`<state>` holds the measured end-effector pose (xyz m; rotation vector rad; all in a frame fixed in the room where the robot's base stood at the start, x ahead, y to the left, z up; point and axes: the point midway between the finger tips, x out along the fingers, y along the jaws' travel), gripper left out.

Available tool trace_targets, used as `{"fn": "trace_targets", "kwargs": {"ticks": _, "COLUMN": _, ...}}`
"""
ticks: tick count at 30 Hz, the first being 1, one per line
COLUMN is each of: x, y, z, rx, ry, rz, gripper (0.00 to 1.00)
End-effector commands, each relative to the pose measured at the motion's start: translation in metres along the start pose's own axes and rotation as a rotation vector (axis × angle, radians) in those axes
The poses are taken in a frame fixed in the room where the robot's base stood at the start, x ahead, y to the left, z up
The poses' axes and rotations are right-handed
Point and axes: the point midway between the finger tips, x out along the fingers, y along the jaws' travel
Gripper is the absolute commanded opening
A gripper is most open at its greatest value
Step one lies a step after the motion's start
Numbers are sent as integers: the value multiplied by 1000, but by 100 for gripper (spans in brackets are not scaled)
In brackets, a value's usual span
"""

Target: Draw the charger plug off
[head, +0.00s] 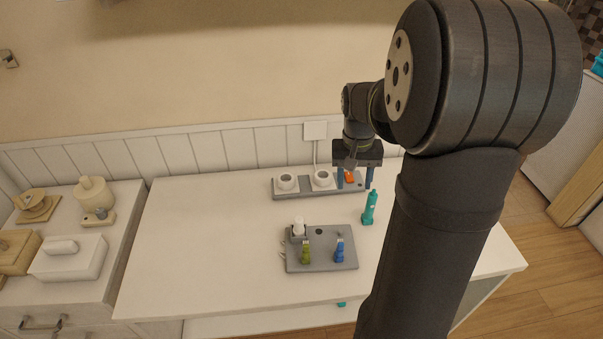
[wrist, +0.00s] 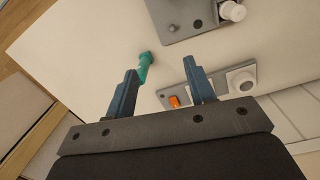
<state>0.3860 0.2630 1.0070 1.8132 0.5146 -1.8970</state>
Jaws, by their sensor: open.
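No part is plainly marked as the charger plug. My gripper (head: 355,187) is open and empty, pointing down over that end. In the wrist view, the orange piece lies between the fingers (wrist: 160,68); I cannot tell the height gap. One white round piece (wrist: 240,79) lies right of them.
A grey board (head: 320,262) nearer the front holds a white piece (head: 299,227), a green piece (head: 305,252) and a blue piece (head: 339,250). The table's left half is clear. A wall socket (head: 315,130) has a white cable.

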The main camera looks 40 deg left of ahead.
Motion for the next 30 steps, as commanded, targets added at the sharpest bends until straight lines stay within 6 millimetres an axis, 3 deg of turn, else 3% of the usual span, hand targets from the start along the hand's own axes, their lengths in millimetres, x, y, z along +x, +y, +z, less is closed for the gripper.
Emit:
{"fn": "trace_targets", "kwargs": {"ticks": 1, "x": -6, "y": -27, "z": 0, "rx": -80, "ry": 15, "rz": -5, "gripper": 50}}
{"fn": "trace_targets", "kwargs": {"ticks": 3, "x": -13, "y": -58, "z": 2, "rx": -179, "ry": 31, "rz": -12, "gripper": 50}}
{"fn": "trace_targets", "kwargs": {"ticks": 6, "x": -20, "y": -94, "z": 7, "rx": -295, "ry": 49, "rz": -22, "gripper": 50}}
{"fn": "trace_targets", "kwargs": {"ticks": 10, "x": -27, "y": -123, "z": 13, "rx": -391, "ry": 64, "rz": -30, "gripper": 50}}
{"fn": "trace_targets", "kwargs": {"ticks": 17, "x": -20, "y": -135, "z": 16, "rx": -431, "ry": 68, "rz": -34, "gripper": 50}}
{"fn": "trace_targets", "kwargs": {"ticks": 30, "x": 61, "y": -137, "z": 12, "rx": -427, "ry": 64, "rz": -33, "gripper": 50}}
